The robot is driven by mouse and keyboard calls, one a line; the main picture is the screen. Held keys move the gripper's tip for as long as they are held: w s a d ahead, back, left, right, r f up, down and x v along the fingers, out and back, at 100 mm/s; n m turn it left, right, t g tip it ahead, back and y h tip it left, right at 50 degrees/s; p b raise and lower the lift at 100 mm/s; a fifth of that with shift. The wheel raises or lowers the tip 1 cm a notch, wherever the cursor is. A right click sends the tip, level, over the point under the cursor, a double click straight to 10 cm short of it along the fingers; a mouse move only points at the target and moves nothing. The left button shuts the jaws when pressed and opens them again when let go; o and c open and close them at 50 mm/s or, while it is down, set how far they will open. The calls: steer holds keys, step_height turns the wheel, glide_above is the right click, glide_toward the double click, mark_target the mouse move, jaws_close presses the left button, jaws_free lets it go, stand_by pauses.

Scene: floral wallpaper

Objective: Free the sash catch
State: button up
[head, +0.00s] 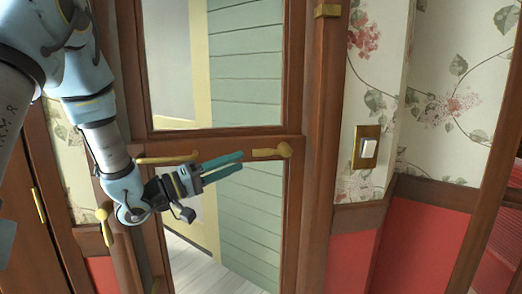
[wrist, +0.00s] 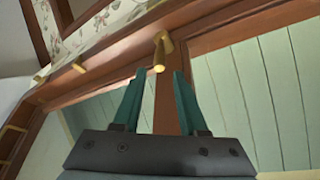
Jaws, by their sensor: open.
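The likely sash catch is a brass lever with a rounded end (head: 285,150), on the right of the wooden middle rail of a glazed frame. In the wrist view a brass catch (wrist: 161,48) shows just beyond and between my fingertips; its lower end points toward me. My gripper (head: 241,161) has teal fingers, points right along the rail and lies left of the catch. In the wrist view the gripper (wrist: 158,76) is open, with nothing between its fingers. I cannot tell whether a fingertip touches the catch.
A brass bar (head: 168,158) lies on the rail to the left, behind my wrist. A brass knob (head: 103,214) is at the left frame post. A switch plate (head: 366,147) is on the floral wall to the right. Green boards (head: 246,85) show through the glass.

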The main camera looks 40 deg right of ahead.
mark_target(259, 153)
steer(key=p+x, duration=0.2)
steer(key=x, duration=0.5)
steer(key=shift+s+d+r, duration=0.1)
steer(key=shift+d, duration=0.2)
jaws_close()
stand_by(1.1)
